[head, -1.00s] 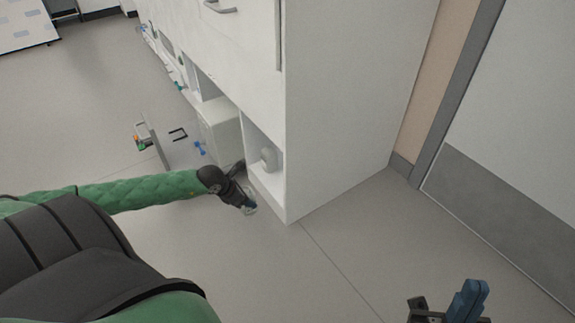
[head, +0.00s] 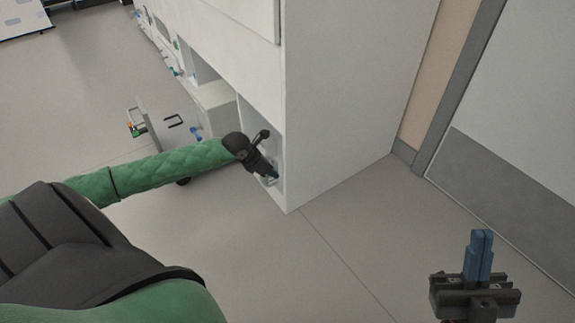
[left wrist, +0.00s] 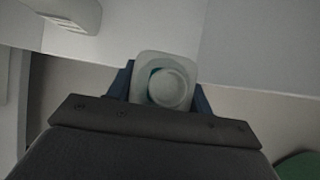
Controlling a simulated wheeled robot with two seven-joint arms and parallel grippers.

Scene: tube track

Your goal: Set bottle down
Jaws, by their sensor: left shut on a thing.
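The bottle (left wrist: 168,88) is pale and translucent with a round cap. In the left wrist view it sits between the blue fingers of my left gripper, seen from its top. In the head view my left gripper (head: 272,173) is shut on it, at the open low compartment of the white cabinet (head: 345,100). The bottle is mostly hidden there by the gripper. I cannot tell whether its base touches the compartment floor. My right gripper (head: 480,255) is empty at the lower right, its blue fingers together.
A white rounded object (left wrist: 70,12) is at the upper left of the left wrist view, near the bottle. A grey door (head: 510,150) stands at the right. The floor (head: 335,240) in front of the cabinet is clear.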

